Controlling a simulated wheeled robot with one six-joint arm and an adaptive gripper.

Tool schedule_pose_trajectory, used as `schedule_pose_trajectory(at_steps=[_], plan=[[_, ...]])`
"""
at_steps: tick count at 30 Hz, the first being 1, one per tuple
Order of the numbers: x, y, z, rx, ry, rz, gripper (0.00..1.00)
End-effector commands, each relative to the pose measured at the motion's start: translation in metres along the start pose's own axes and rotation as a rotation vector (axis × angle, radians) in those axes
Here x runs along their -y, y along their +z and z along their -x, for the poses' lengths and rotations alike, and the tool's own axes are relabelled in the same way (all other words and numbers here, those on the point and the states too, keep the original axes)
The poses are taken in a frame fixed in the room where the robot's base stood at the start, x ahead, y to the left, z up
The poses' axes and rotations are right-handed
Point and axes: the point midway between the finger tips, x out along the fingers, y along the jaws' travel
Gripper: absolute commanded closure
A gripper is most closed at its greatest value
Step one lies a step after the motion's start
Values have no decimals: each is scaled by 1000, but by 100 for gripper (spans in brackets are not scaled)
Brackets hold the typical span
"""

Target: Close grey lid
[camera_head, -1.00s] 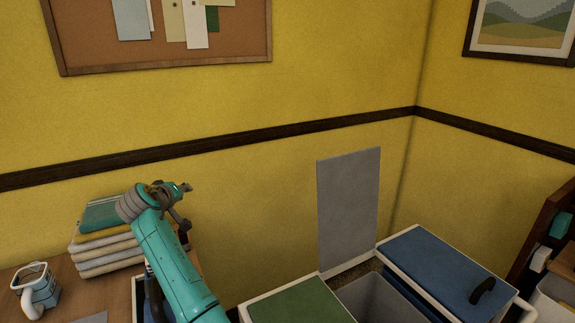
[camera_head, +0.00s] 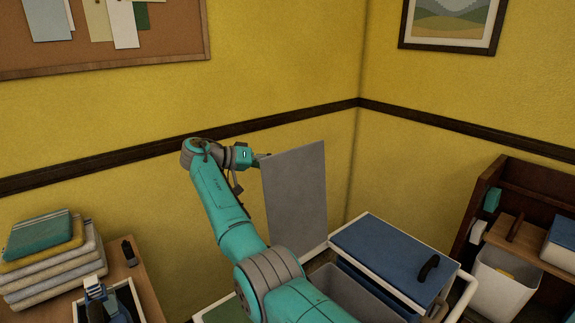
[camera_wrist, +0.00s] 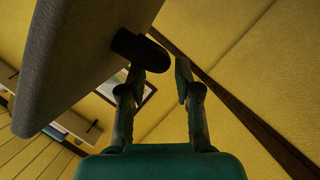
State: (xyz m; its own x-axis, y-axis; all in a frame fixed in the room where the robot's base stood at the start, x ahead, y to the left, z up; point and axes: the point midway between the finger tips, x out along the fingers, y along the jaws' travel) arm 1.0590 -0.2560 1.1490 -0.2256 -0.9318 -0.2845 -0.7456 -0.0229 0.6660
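The grey lid (camera_head: 295,195) stands upright at the back edge of its bin (camera_head: 350,290), which is open and grey inside. My gripper (camera_head: 262,158) is at the lid's upper left edge; the lid partly hides its fingers. In the wrist view, the fingers (camera_wrist: 160,80) are apart with nothing clearly held between them. The lid (camera_wrist: 85,50) fills the upper left there. A dark handle (camera_wrist: 140,50) sticks out from its face close to the left fingertip; I cannot tell if they touch.
A blue lid (camera_head: 385,255) with a dark handle lies shut to the right. A green lid (camera_head: 215,312) is mostly hidden by my arm. Folded towels (camera_head: 50,260) stand on a table at left. Yellow walls are close behind; a dark shelf (camera_head: 520,215) stands at right.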

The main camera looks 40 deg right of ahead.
Motion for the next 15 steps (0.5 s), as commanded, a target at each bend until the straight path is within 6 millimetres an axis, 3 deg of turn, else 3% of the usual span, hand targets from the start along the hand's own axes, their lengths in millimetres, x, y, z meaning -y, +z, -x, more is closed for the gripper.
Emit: schedule_pose_trajectory(at_steps=[6, 15], plan=[[0, 0, -34, 1, -1, 0, 67], [1, 0, -50, -1, -2, 1, 67]])
